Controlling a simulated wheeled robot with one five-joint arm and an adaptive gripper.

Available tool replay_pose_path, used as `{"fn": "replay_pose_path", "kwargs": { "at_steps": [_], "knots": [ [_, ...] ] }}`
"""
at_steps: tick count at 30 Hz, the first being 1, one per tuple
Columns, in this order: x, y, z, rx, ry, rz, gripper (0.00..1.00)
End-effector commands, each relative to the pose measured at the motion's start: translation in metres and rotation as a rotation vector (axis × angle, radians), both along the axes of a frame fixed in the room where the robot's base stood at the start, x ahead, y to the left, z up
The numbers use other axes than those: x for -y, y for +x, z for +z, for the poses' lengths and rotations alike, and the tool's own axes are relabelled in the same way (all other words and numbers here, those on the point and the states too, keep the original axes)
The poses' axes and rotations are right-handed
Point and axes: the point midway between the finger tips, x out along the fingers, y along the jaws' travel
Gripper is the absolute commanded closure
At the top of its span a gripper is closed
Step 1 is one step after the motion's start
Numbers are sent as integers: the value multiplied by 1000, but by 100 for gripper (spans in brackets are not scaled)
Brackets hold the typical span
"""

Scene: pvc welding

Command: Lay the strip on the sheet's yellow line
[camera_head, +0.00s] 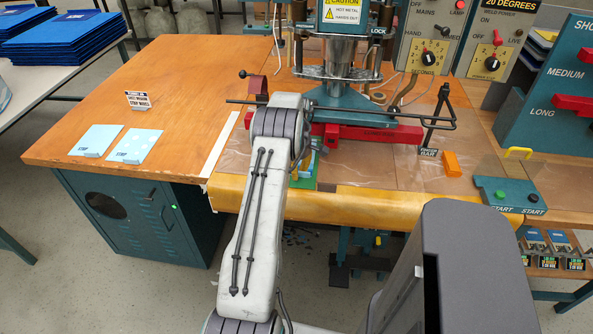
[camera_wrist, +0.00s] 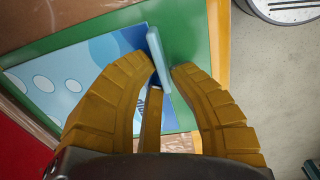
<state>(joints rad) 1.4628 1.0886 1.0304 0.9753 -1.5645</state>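In the wrist view, a light blue strip (camera_wrist: 155,52) is between the tips of my gripper's two ribbed yellow-brown fingers (camera_wrist: 163,67). The fingers appear closed on it, and it stands out past the tips. Below is a blue sheet (camera_wrist: 100,50) with pale spots and a darker blue part, lying on a green board (camera_wrist: 199,30). A narrow yellow band (camera_wrist: 150,118) shows between the fingers; I cannot tell if it is the sheet's line. Whether the strip touches the sheet is unclear. In the head view my arm hides most of the gripper and sheet; the green board (camera_head: 306,183) peeks out.
The press (camera_head: 350,107) with its red bar (camera_head: 372,133) stands just behind the board. A black rod frame (camera_head: 432,122) and an orange block (camera_head: 451,164) are to the right, with a start box (camera_head: 508,194). Two pale blue cards (camera_head: 96,140) lie on the left tabletop, which has free room.

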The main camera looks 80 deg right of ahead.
Motion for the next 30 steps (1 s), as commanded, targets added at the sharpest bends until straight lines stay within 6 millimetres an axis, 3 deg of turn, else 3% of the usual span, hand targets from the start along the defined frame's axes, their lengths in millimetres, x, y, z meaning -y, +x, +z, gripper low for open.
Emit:
{"fn": "replay_pose_path", "kwargs": {
  "at_steps": [6, 17, 30],
  "knots": [
    [0, 0, 0, 0, -1, 0, 65],
    [0, 0, 2, 0, 0, 0, 65],
    [-5, -1, 21, 0, -1, 0, 65]
  ]
}}
